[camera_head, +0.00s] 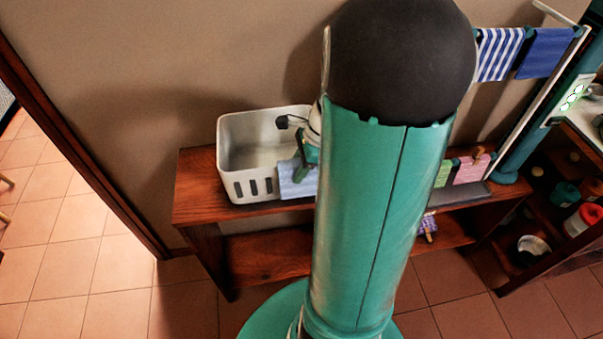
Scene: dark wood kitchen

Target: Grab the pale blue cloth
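A pale blue cloth (291,184) hangs over the front wall of a white basket (235,183), near its right end. My gripper (303,165) is small in view, at the right end of the basket and right at the top of the cloth. Its fingers overlap the cloth in the picture; I cannot tell whether they are apart, or closed on it. My own arm hides the cloth's right side and the space to its right.
The basket stands on a dark wooden shelf unit (195,190). Green (442,173) and pink (472,168) cloths are to the right. Striped (497,52) and dark blue (545,52) cloths hang from a rail.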

